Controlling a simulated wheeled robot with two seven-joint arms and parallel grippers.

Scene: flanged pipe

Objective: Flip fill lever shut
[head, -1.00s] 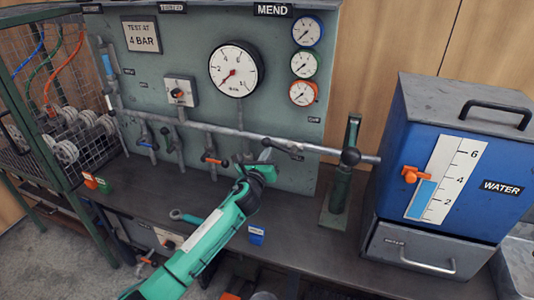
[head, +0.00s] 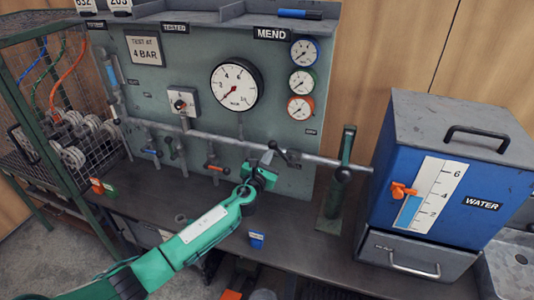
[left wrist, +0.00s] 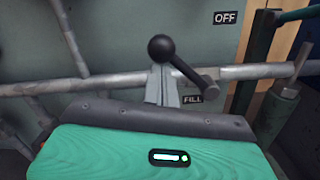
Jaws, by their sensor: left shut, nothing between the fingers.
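The fill lever (head: 279,151) is a dark handle with a black ball end, on the grey pipe below the panel's gauges. In the left wrist view its ball (left wrist: 161,47) is up and to the left, and its arm slopes down right to a pivot by the FILL label (left wrist: 193,97). My left gripper (head: 267,160) is shut and empty, just below the ball end. In the left wrist view its fingertips (left wrist: 162,70) overlap the ball's underside; I cannot tell whether they touch. My right gripper is not in view.
A green post (head: 340,172) stands right of the lever, with the blue water tank (head: 425,180) beyond it. Smaller valve levers (head: 215,168) line the pipe to the left. A small blue box (head: 256,240) stands on the bench. An OFF label (left wrist: 226,18) is above the lever.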

